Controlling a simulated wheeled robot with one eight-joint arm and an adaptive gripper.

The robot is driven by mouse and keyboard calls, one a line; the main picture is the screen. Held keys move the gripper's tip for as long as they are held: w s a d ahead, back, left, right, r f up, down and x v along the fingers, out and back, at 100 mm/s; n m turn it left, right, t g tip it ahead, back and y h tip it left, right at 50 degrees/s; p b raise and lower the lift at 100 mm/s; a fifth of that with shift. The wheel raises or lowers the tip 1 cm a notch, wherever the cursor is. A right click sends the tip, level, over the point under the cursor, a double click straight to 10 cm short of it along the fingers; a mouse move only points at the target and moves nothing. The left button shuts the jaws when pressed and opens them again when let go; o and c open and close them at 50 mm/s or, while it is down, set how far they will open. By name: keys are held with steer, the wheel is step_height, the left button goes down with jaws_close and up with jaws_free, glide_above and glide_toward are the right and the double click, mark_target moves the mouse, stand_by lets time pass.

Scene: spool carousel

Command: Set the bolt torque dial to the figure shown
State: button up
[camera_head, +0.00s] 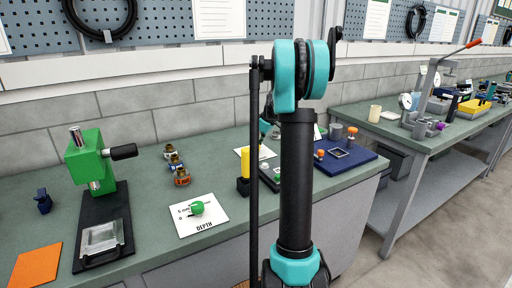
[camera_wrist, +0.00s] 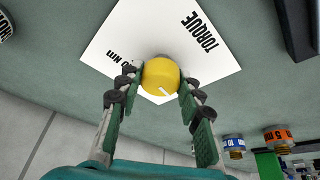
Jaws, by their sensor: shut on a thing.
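The torque dial (camera_wrist: 159,72) is a round yellow knob with a short white pointer line near its lower edge. It sits on a white card (camera_wrist: 135,33) printed "TORQUE". A figure ending in "0 Nm" is on the card, its first part hidden by a finger. My gripper (camera_wrist: 161,88) is shut on the dial, one finger on each side. In the head view my arm hides the dial and most of my gripper; part of a white card (camera_head: 264,152) shows beside the arm.
A green depth dial (camera_head: 197,208) sits on its own card. A green press (camera_head: 90,165) stands at left, with several ringed fittings (camera_head: 179,174) between. A yellow block on a black base (camera_head: 244,167) and a blue tray (camera_head: 355,172) flank my arm.

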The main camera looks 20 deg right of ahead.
steer(key=shift+c, duration=0.7)
steer(key=shift+m, duration=0.4)
steer(key=m+t+h, duration=0.1)
steer(key=m, duration=0.3)
steer(key=shift+m+h, duration=0.3)
steer(key=shift+h, duration=0.1)
steer(key=m+h, duration=0.1)
steer(key=m, duration=0.2)
steer(key=m+h, duration=0.1)
steer(key=m, duration=0.2)
steer(key=shift+h, duration=0.3)
steer(key=m+h, duration=0.1)
steer(key=m, duration=0.2)
steer(key=m+g+h, duration=0.1)
steer(key=m, duration=0.2)
steer(key=shift+a+m, duration=0.1)
steer(key=shift+m, duration=0.3)
steer(key=m+g, duration=0.1)
steer(key=m, duration=0.1)
steer(key=m+g+h, duration=0.1)
steer(key=m, duration=0.2)
steer(key=shift+m, duration=0.3)
